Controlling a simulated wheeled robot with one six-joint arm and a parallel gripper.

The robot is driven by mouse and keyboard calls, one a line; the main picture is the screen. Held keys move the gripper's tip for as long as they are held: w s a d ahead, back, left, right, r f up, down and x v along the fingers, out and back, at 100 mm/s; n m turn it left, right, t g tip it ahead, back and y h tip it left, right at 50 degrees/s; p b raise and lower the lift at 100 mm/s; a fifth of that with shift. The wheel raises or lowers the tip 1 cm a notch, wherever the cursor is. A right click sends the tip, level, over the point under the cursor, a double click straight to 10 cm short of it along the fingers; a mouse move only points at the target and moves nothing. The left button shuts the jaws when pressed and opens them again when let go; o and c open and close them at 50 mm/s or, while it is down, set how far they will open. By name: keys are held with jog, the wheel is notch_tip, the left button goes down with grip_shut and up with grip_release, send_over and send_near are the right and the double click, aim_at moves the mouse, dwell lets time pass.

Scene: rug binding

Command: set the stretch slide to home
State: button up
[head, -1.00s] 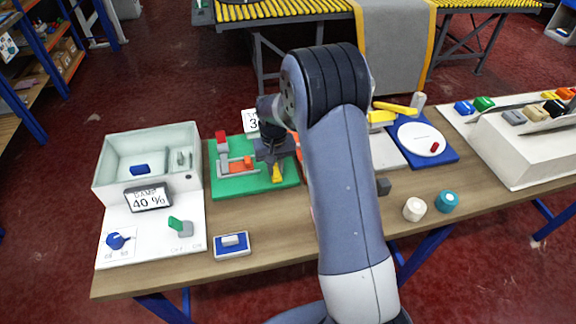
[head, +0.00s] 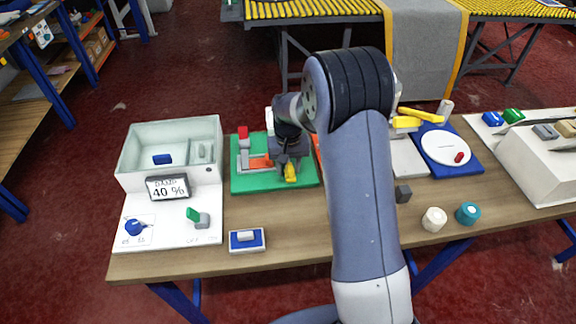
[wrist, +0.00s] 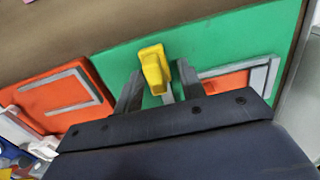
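The green board (head: 243,183) lies on the table, and it also fills much of the wrist view (wrist: 225,45). It carries a yellow handle (head: 291,173), a red knob (head: 243,131) and an orange part with grey rails (head: 259,162). No label tells me which part is the stretch slide. My gripper (head: 289,160) is low over the right part of the board. In the wrist view the yellow handle (wrist: 154,68) lies between the fingers of my gripper (wrist: 160,82). The fingers look apart, with green showing between the handle and the right finger. My gripper hides part of the board.
A white bin (head: 140,170) with a "40 %" display (head: 168,187) stands left of the board. A blue-based switch (head: 246,240) sits in front. Right are a blue board with a white dial (head: 446,148), a grey cube (head: 403,193), and white (head: 434,219) and teal (head: 468,213) knobs.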

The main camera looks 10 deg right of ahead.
aim_at(288, 167)
notch_tip(288, 167, up, 11)
jog(key=b, duration=0.1)
dwell(0.3)
jog(key=shift+f, duration=0.2)
notch_tip(288, 167, down, 11)
jog(key=shift+d+r+p, duration=0.1)
jog(key=shift+r+p, duration=0.05)
jog(key=shift+p, duration=0.45)
jog(key=shift+d, duration=0.35)
jog(key=shift+s, duration=0.1)
